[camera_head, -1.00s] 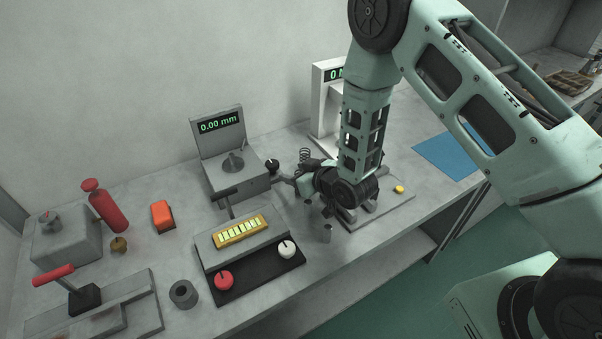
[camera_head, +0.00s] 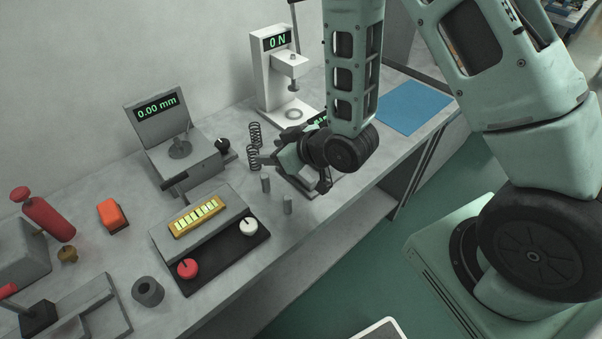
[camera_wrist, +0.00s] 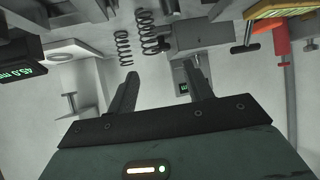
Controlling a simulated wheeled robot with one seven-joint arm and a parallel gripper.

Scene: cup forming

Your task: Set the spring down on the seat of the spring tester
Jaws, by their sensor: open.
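Two dark coil springs stand close together on the bench in the head view, a rear one (camera_head: 255,133) and a front one (camera_head: 253,158). Both also show upside down in the wrist view, the left one (camera_wrist: 123,48) and the right one (camera_wrist: 147,32). My gripper (camera_wrist: 165,80) is open, with nothing between its fingers, and the springs lie beyond the fingertips. In the head view its fingers (camera_head: 267,160) point left, close to the front spring; contact cannot be told. The white spring tester (camera_head: 264,85) reads 0 N; its ringed seat (camera_head: 295,113) is empty below the plunger.
A grey gauge (camera_head: 157,108) reading 0.00 mm stands left of the springs. A control box (camera_head: 188,270) with red and white knobs is nearer. A blue mat (camera_head: 410,108) lies clear at right.

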